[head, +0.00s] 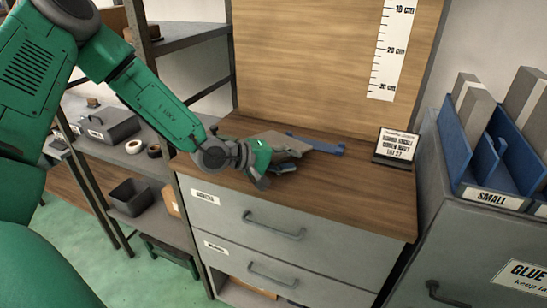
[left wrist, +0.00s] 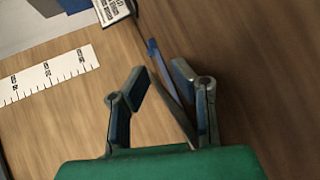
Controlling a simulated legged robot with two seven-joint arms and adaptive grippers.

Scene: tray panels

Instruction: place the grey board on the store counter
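The grey board (head: 277,140) is a thin flat panel at the wooden top of the drawer counter (head: 350,180). My left gripper (head: 268,172) is at the board's near edge, low over the counter. In the left wrist view the board (left wrist: 176,103) shows as a thin dark strip between the two fingers. The fingers (left wrist: 160,82) stand apart, with a visible gap beside the board, so the gripper is open around it. Whether the board rests fully flat is hidden by the gripper. My right gripper is not in view.
A blue piece (head: 322,146) lies behind the board. A small sign (head: 397,145) stands at the counter's right, and a ruler (head: 392,50) is on the wooden back panel. Right, a blue rack (head: 485,165) holds grey panels. Shelves (head: 140,180) stand left. The counter's front right is clear.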

